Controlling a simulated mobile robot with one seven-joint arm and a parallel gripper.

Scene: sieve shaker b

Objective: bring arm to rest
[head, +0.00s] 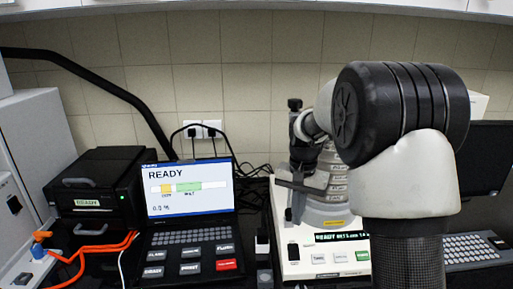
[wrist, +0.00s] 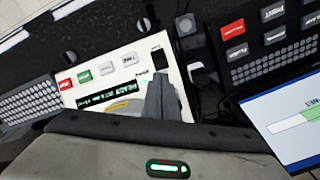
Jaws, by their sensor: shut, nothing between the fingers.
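My gripper (head: 289,215) is over the left side of the white sieve shaker base (head: 292,262) in the head view, pointing down. In the wrist view its fingers (wrist: 160,80) are together and empty, in front of the shaker's panel (wrist: 92,98). I cannot tell the exact gap between fingertips and panel. My arm (head: 405,180) fills the right middle of the head view. It hides part of the sieve stack (head: 335,192), which stands upright on the shaker. The shaker's display reads READY.
A laptop-like control unit (head: 188,205) showing READY stands left of the shaker. A black box (head: 95,190) and orange cables (head: 95,254) are further left. A keyboard (head: 470,248) and dark monitor (head: 492,150) are at right. A tiled wall (head: 240,75) closes the back.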

